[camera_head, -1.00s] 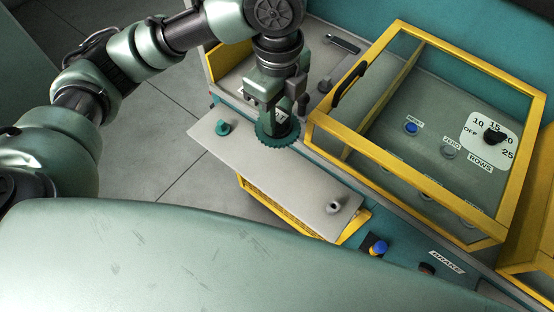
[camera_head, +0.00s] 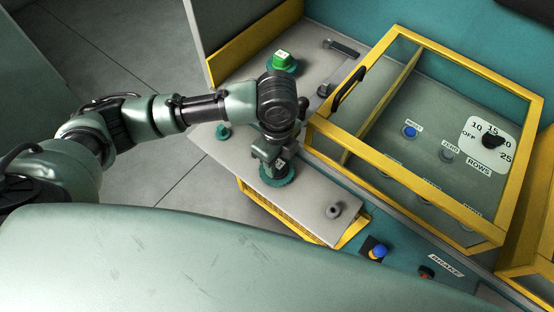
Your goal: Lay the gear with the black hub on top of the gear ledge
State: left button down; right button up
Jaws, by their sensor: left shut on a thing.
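A teal toothed gear (camera_head: 278,177) is held upright-axis, lying flat, under my left gripper (camera_head: 272,160). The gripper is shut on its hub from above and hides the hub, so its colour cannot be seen. The gear is over the middle of the pale grey ledge (camera_head: 235,168). Whether it touches the surface or hovers just above cannot be told. My right gripper is not in view.
On the ledge stand a teal piece (camera_head: 222,131) at the left and a grey knob (camera_head: 334,210) at the right. A yellow-framed clear cover (camera_head: 425,165) rises close on the right. A blue button (camera_head: 380,251) sits in front.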

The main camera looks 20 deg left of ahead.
aim_at(277, 162)
pick_arm(q)
jog(key=shift+f, duration=0.2)
jog(key=c, duration=0.9)
grip_release()
jog(key=shift+f, duration=0.2)
jog(key=shift+c, duration=0.2)
jog(key=shift+r, duration=0.15)
notch_tip(277, 162, up, 12)
jog(key=b, duration=0.1)
